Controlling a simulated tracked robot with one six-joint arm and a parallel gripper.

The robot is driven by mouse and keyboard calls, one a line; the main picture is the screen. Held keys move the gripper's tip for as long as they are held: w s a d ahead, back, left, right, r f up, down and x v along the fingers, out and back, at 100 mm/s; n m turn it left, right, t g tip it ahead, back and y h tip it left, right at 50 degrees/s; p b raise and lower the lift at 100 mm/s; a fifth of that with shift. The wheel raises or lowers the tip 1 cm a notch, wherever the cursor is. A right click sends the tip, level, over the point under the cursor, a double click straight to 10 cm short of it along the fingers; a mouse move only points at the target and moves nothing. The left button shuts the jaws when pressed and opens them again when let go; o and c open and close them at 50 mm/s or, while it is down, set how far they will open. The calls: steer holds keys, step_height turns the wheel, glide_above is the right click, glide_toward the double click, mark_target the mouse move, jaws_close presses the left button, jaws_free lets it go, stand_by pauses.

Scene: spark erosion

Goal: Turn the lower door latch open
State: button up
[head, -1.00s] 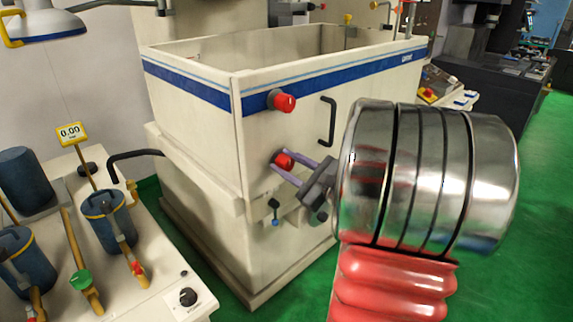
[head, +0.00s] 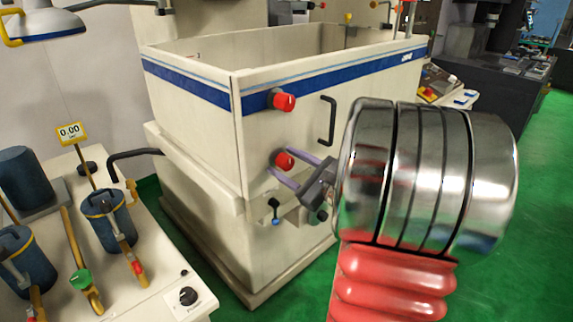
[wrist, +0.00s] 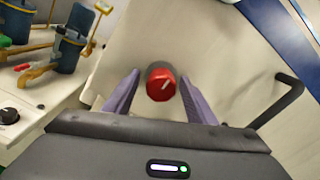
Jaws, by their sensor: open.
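The lower door latch (head: 284,160) is a red round knob with a pale mark on its face, on the front of the cream machine tank. In the wrist view the lower latch (wrist: 161,83) sits between the two purple fingers, with a gap on each side. My gripper (head: 278,162) is open around the latch, its fingers pointing at the tank; it also shows in the wrist view (wrist: 160,88). The upper red latch (head: 284,101) is above it on the same panel, clear of my gripper.
A black door handle (head: 326,120) stands right of the latches. Below the lower latch are small valves (head: 275,212) on the tank front. At left, a bench (head: 160,255) carries blue cups (head: 108,215) and a black knob (head: 188,296). Green floor is free at right.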

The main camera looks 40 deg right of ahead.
steer(key=shift+s+r, duration=0.1)
steer(key=shift+s, duration=0.05)
steer(key=shift+s, duration=0.55)
steer(key=s, duration=1.2)
steer(key=shift+s+d, duration=0.2)
steer(key=shift+s, duration=0.05)
steer(key=shift+w+a, duration=0.1)
